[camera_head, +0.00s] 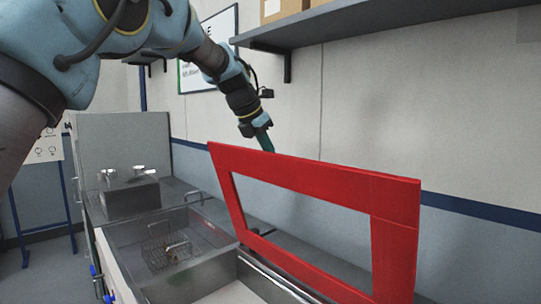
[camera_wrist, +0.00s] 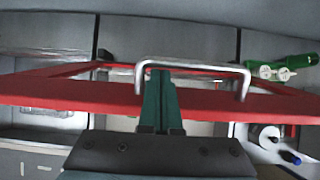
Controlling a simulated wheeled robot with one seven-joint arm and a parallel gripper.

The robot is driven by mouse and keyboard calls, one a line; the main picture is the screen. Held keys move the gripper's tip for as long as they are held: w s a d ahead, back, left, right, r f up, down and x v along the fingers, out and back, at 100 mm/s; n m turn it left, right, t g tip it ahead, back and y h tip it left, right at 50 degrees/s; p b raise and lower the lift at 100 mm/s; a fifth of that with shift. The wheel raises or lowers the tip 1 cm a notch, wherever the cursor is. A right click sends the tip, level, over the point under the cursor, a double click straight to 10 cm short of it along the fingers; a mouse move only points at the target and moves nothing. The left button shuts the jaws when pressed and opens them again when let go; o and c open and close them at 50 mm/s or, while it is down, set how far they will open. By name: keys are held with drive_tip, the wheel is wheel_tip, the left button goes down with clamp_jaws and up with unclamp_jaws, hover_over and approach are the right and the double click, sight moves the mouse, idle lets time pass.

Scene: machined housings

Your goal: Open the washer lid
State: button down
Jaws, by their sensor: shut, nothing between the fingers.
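The washer lid (camera_head: 396,235) is a red frame with an open middle. It stands raised at a tilt at the right of the washer in the head view, and its red edge (camera_wrist: 220,100) crosses the wrist view. A silver bar handle (camera_wrist: 205,65) stands out from that edge. My gripper (camera_head: 267,146) is at the lid's upper edge in the head view, its fingertips partly hidden behind it. In the wrist view its green fingers (camera_wrist: 160,75) are together, overlapping the left part of the handle loop. Whether they touch the bar cannot be told.
The metal washer basin (camera_head: 150,229) is open, with a wire basket (camera_head: 168,250) inside. A grey block with cylindrical parts (camera_head: 128,192) stands behind it on the left. A wall shelf (camera_head: 375,20) with cardboard boxes hangs above the lid.

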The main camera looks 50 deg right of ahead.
drive_tip(key=b+v, duration=0.2)
drive_tip(key=v, duration=0.8)
drive_tip(key=shift+a+r+b, duration=0.25)
drive_tip(key=shift+r+b, duration=0.05)
drive_tip(key=shift+b, duration=0.1)
drive_tip(key=w+a+f+m+t+y+b, duration=0.1)
drive_tip(key=w+a+f+m, duration=0.1)
drive_tip(key=w+a+f, duration=0.45)
drive_tip(key=w+a+f+m+t+y, duration=0.1)
drive_tip(key=w+a+f+m, duration=0.25)
drive_tip(key=a+f, duration=0.6)
drive_tip(key=w+a+f+m+y+b, duration=0.15)
drive_tip(key=w+a+f, duration=0.35)
drive_tip(key=a, duration=0.7)
drive_tip(key=s+a+f+m+y, duration=0.1)
drive_tip(key=s+a+f+m, duration=0.2)
drive_tip(key=a, duration=0.5)
drive_tip(key=s+a+f+m, duration=0.4)
drive_tip(key=a+f, duration=0.3)
drive_tip(key=a, duration=0.2)
drive_tip(key=s+a+f+m+y, duration=0.1)
drive_tip(key=s+a+f+m, duration=0.3)
drive_tip(key=a, duration=0.5)
wheel_tip(320, 180, down, 2)
drive_tip(key=shift+s+f+y, duration=0.1)
drive_tip(key=shift+s+y, duration=0.25)
drive_tip(key=shift+s, duration=0.4)
